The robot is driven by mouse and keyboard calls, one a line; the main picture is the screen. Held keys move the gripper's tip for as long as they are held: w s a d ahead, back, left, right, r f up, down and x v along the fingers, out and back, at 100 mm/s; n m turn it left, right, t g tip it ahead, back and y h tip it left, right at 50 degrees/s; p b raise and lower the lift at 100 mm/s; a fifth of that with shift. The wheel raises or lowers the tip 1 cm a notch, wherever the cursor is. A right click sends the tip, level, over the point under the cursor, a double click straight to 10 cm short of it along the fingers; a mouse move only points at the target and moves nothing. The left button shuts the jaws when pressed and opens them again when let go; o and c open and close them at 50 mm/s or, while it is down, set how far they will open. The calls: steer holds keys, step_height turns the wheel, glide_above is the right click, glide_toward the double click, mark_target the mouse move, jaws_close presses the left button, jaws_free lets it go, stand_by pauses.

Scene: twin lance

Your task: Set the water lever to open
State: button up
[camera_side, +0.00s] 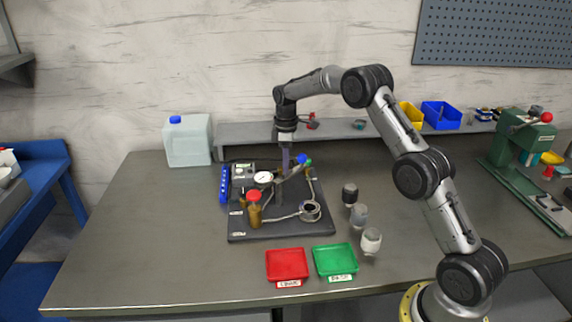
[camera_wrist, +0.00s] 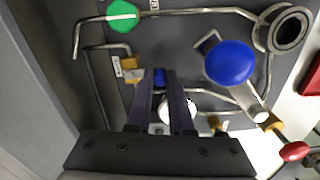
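A small blue part (camera_wrist: 159,78) shows at my fingertips beside a brass valve (camera_wrist: 132,68) with a small white label too blurred to read. It may be the water lever's handle; its position is not clear. My gripper (camera_side: 286,168) points down over the back of the dark rig board (camera_side: 290,228). In the wrist view its two dark fingers (camera_wrist: 165,78) are close together, at or just above the blue part. I cannot tell whether they touch or grip it. In the side view the brass valve and blue part are not clear behind the other parts.
A large blue knob (camera_wrist: 230,62), a green knob (camera_wrist: 122,15) and a red knob (camera_wrist: 294,151) stand near the fingers. Metal pipes and a round gauge (camera_side: 263,177) crowd the board. Red (camera_side: 273,277) and green (camera_side: 323,273) trays lie in front. The table's left is clear.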

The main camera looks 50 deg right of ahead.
steer(key=shift+w, duration=0.1)
jaws_close()
steer(key=m, duration=0.2)
steer(key=w+a+m, duration=0.1)
steer(key=m, duration=0.1)
steer(key=shift+w+m, duration=0.15)
steer(key=shift+m, duration=0.15)
steer(key=m, duration=0.1)
steer(key=w+m, duration=0.1)
steer(key=m, duration=0.2)
steer(key=shift+w+a+r, duration=0.1)
steer(key=shift+w+a, duration=0.05)
steer(key=shift+w, duration=0.2)
steer(key=m, duration=0.1)
steer(key=w+m, duration=0.1)
steer(key=m, duration=0.3)
steer(key=shift+w, duration=0.3)
steer(key=shift+w+d+m, duration=0.2)
steer(key=shift+m, duration=0.55)
steer(key=shift+w+d+m, duration=0.25)
steer(key=shift+m, duration=0.45)
steer(key=shift+w+d+m, duration=0.2)
steer(key=shift+m, duration=0.55)
steer(key=o, duration=0.8)
jaws_free()
